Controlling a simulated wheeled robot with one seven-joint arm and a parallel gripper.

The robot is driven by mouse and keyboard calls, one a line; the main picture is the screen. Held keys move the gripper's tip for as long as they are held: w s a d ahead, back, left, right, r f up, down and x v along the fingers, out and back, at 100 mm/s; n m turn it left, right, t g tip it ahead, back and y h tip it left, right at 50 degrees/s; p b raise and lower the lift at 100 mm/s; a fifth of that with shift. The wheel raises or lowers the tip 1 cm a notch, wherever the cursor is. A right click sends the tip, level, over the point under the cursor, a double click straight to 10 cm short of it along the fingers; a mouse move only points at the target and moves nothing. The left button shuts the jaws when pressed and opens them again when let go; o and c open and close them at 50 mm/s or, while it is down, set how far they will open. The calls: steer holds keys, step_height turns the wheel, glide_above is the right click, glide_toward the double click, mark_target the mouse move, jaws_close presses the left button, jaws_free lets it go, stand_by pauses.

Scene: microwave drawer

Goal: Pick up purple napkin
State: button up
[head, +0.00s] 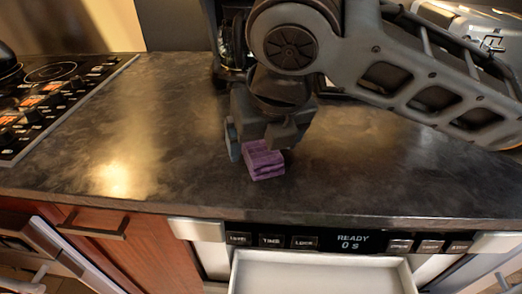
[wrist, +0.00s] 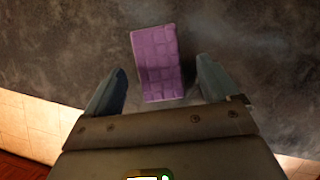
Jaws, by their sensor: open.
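The purple napkin (head: 265,162) is a small folded block lying on the dark countertop, a little back from its front edge. It also shows in the wrist view (wrist: 157,62), with a grid-like pattern on its top. My gripper (head: 255,148) is open just above and behind the napkin in the head view. In the wrist view, its two fingers (wrist: 160,82) point toward the napkin, one on each side, with a gap on both sides. Whether the fingertips are down at the napkin's height, I cannot tell. In the head view, the right fingertip is mostly hidden.
The dark countertop (head: 130,150) is clear around the napkin. A black cooktop (head: 50,90) is at the left. Below the counter's front edge, a microwave drawer (head: 320,272) stands open, its panel (head: 350,240) reading READY. A metallic appliance (head: 480,35) is at the back right.

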steer(key=shift+x, duration=0.9)
steer(key=c, duration=1.1)
steer(key=shift+r, duration=0.45)
steer(key=shift+c, duration=0.2)
steer(key=r, duration=0.3)
steer(key=shift+s+d+r, duration=0.1)
steer(key=shift+d+r, duration=0.15)
steer(key=shift+r, duration=0.1)
steer(key=s+d+r, duration=0.4)
steer(key=d+r, duration=0.2)
steer(key=d, duration=0.4)
steer(key=shift+s+r, duration=0.25)
steer(key=shift+s, duration=0.1)
